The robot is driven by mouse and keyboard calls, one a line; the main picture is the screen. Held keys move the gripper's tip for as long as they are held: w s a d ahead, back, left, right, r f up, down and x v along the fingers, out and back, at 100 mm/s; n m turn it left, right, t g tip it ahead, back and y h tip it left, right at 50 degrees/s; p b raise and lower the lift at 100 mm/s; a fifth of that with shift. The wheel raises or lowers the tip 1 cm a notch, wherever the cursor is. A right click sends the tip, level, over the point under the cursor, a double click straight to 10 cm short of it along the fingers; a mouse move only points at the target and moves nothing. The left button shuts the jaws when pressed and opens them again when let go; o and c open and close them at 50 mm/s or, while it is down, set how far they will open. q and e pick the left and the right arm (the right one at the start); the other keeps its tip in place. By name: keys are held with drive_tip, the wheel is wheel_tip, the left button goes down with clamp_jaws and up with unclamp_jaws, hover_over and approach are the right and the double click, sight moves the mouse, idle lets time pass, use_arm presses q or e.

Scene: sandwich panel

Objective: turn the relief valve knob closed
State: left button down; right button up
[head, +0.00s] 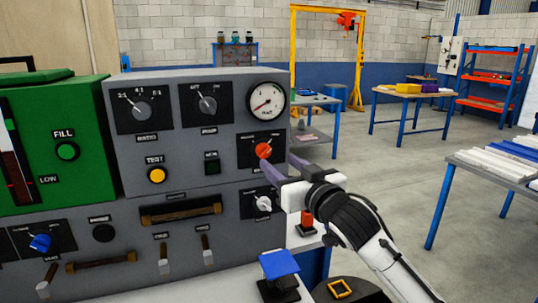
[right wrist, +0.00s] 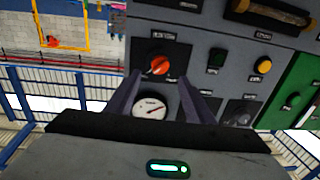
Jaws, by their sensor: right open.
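The red-orange knob (head: 264,150) sits on a black plate at the right side of the grey panel, below the round gauge. Its label is too small to read. In the right wrist view the knob (right wrist: 160,65) shows between and beyond my two fingers, with its pointer mark slanting. My right gripper (head: 278,160) is open and empty, its fingers pointing at the panel close to the knob. I cannot tell whether a finger touches the knob. My left gripper is not in view.
The gauge (head: 266,101) is above the knob and a silver knob (head: 264,203) below it. A yellow button (head: 157,175), handles and switches project from the panel. A blue-topped stand (head: 279,265) is in front. The floor to the right is open before a table (head: 495,172).

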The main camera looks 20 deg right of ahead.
sight(267, 153)
drive_tip(key=w, duration=0.7)
drive_tip(key=shift+w+a+p, duration=0.2)
drive_tip(key=shift+a+p, duration=0.2)
drive_tip(key=c, duration=1)
drive_tip(key=shift+c, duration=0.2)
